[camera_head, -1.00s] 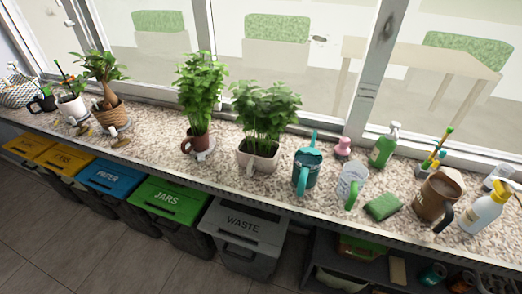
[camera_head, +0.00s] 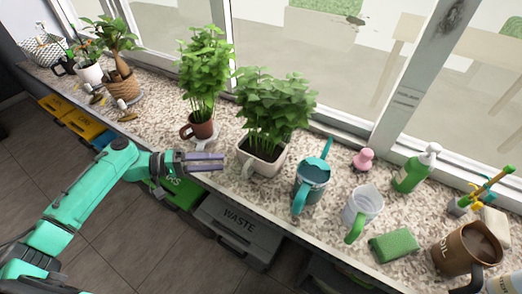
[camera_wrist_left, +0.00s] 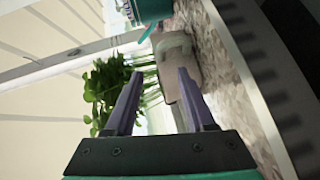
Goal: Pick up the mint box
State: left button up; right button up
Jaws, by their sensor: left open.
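The mint box is a pale, squarish planter (camera_head: 262,158) with a handle on its front and a bushy green plant (camera_head: 270,105) growing in it. In the left wrist view the planter (camera_wrist_left: 178,65) appears sideways beyond the two fingers of the gripper (camera_wrist_left: 159,74), with leaves at left. No contact shows. My right gripper is not in view.
The grey waste bin (camera_head: 238,226) is below the counter.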

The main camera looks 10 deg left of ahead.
aim_at(242, 162)
pick_arm(q)
jog(key=p+x, duration=0.2)
jog(key=x, duration=0.5)
jog(key=shift+d, duration=0.15)
jog(key=shift+w+d+f, duration=0.1)
jog(key=shift+d+f, duration=0.15)
jog(key=shift+r, duration=0.1)
grip_shut()
